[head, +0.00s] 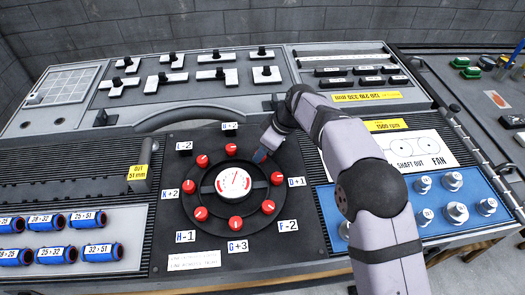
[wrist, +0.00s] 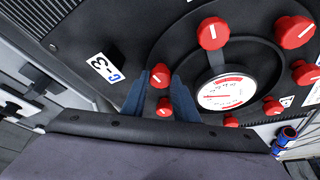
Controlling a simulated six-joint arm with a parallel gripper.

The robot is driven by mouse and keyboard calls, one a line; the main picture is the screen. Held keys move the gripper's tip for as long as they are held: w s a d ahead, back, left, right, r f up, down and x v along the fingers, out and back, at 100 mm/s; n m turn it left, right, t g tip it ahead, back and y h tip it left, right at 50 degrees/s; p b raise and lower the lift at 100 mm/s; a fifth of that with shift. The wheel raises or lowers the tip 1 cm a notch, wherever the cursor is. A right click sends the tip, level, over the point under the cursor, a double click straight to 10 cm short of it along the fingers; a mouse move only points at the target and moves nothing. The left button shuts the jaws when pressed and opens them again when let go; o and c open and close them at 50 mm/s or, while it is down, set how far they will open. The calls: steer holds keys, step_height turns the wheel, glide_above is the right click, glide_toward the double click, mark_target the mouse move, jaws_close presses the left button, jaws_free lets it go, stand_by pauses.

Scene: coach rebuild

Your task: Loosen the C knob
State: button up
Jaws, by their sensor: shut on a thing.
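The dark round plate (head: 211,208) carries a ring of red knobs around a central white gauge (head: 233,182). My gripper (head: 261,155) reaches down onto the upper right of the ring, between the B+2 label (head: 230,126) and the D+1 label (head: 296,181). The C knob is hidden there by my gripper in the head view. In the wrist view, the blue fingers (wrist: 160,80) are shut on the red C knob (wrist: 160,75), with the C-3 label (wrist: 105,68) beside it. Its white mark shows between the fingertips.
Another red knob (wrist: 163,107) sits close between the fingers' lower parts in the wrist view. A large red knob (wrist: 213,33) is near the right finger.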

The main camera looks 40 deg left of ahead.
steer(key=n+p, duration=0.1)
steer(key=n+g+p, duration=0.1)
steer(key=n, duration=0.1)
steer(key=shift+w+r+n+h, duration=0.1)
steer(key=shift+r+n+h, duration=0.05)
steer(key=shift+n+h, duration=0.15)
steer(key=shift+n+g+p, duration=0.4)
steer(key=shift+n+p, duration=0.4)
steer(key=shift+p, duration=0.2)
steer(key=shift+f+n+h+p, duration=0.2)
steer(key=shift+n+h+p, duration=0.1)
steer(key=shift+p, duration=0.05)
steer(key=o, duration=1)
steer(key=shift+o, duration=0.2)
steer(key=shift+w+r, duration=0.1)
steer(key=shift+r, duration=0.05)
steer(key=v, duration=0.7)
steer(key=shift+b, duration=0.3)
